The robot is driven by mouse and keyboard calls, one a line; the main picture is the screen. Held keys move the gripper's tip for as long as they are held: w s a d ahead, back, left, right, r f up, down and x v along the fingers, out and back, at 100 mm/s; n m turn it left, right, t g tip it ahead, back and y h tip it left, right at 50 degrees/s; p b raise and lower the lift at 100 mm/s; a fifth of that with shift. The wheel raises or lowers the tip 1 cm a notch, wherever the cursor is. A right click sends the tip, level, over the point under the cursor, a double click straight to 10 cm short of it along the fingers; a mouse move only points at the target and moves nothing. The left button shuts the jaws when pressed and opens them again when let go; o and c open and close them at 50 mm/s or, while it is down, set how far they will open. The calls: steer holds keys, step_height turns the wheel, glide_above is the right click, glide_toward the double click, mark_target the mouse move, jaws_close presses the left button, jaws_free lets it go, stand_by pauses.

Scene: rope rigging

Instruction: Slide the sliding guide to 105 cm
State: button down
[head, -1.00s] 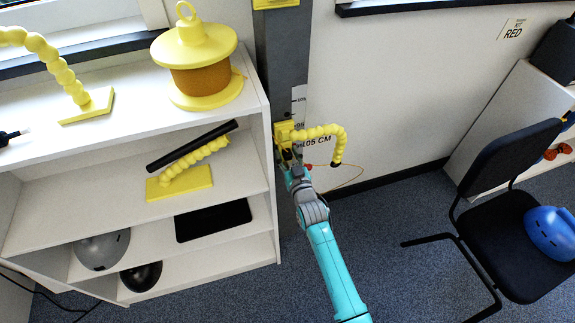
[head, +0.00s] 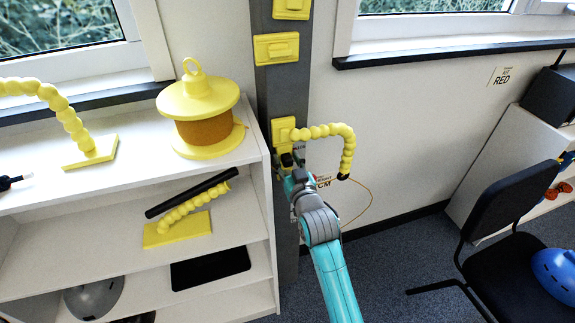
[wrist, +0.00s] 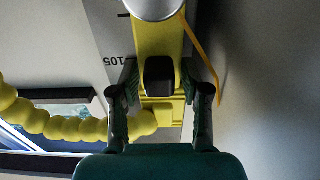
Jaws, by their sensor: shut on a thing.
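The sliding guide (head: 284,130) is a yellow block on a grey upright column (head: 283,85), with a yellow beaded arm curving right to a dark tip. My gripper (head: 289,164) is at the guide's lower part and is shut on it. In the wrist view, my gripper's dark fingers (wrist: 159,108) stand on either side of the guide (wrist: 160,42) and its black knob (wrist: 158,75). A white scale (wrist: 112,45) beside the guide shows 105, upside down, near knob level. The contact faces and the guide's exact reading are unclear.
A white shelf unit (head: 255,185) stands close at the column's left, with a yellow spool (head: 197,110) on top. Yellow brackets sit higher on the column, including one (head: 276,48). A thin cord (head: 370,205) hangs at the right. A black chair (head: 505,190) stands farther right.

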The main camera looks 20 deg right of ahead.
steer(key=shift+d+r, duration=0.1)
steer(key=c, duration=0.9)
jaws_free()
steer(key=s, duration=1.2)
steer(key=s+f, duration=0.8)
steer(key=s, duration=0.3)
steer(key=s+g, duration=0.1)
steer(key=s, duration=0.9)
steer(key=s+g, duration=0.1)
steer(key=s, duration=1)
steer(key=s+f+g, duration=0.1)
steer(key=s, duration=0.9)
steer(key=shift+s, duration=0.4)
